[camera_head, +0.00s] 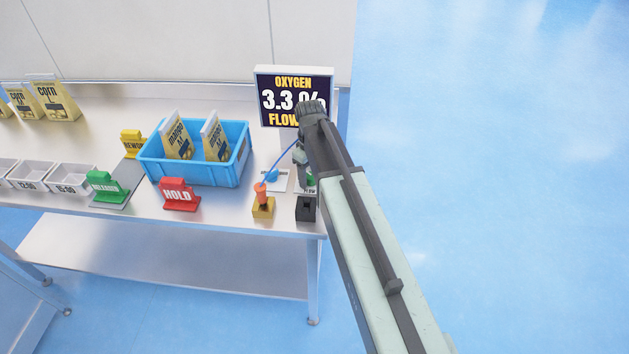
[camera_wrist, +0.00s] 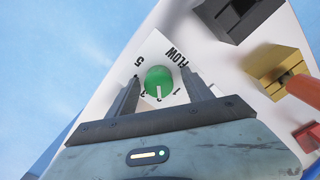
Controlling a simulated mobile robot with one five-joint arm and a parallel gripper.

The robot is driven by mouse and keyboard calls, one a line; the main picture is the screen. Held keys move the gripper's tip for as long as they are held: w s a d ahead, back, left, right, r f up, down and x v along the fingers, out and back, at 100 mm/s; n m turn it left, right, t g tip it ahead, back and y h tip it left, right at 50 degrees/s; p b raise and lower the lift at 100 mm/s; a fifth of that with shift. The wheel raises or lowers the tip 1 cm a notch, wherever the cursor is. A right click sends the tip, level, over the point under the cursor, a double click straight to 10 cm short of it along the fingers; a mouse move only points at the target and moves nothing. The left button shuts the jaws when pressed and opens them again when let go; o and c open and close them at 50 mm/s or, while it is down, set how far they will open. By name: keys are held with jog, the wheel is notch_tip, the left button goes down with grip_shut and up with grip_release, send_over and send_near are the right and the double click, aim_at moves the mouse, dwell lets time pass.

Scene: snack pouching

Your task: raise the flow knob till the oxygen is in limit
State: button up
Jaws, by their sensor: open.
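The flow knob is a round green dial (camera_wrist: 159,81) with a white pointer mark, on a white plate lettered FLOW with numbers around it. In the wrist view my gripper (camera_wrist: 160,84) is open, with one finger on each side of the knob; I cannot tell whether they touch it. The pointer lies near the 2 and 3 marks; the exact setting is hard to read. The oxygen display (camera_head: 279,85) in the head view reads OXYGEN 3.3 %, with a FLOW line below partly hidden by my arm. The knob is mostly hidden there.
A blue crate (camera_head: 197,178) holds two mango pouches. A red HOLD sign (camera_head: 180,194), a green RELEASE sign (camera_head: 105,187) and a yellow REWORK sign (camera_head: 132,143) stand around it. An orange-handled probe (camera_head: 261,193) stands in a yellow block beside a black block (camera_head: 305,209).

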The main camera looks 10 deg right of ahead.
jog(key=shift+c, duration=0.2)
grip_shut()
jog(key=shift+d+r, duration=0.1)
jog(key=shift+d, duration=0.2)
jog(key=shift+a, duration=0.4)
dwell(0.4)
jog(key=shift+o, duration=0.2)
grip_release()
jog(key=shift+w, duration=0.1)
jog(key=shift+d, duration=0.1)
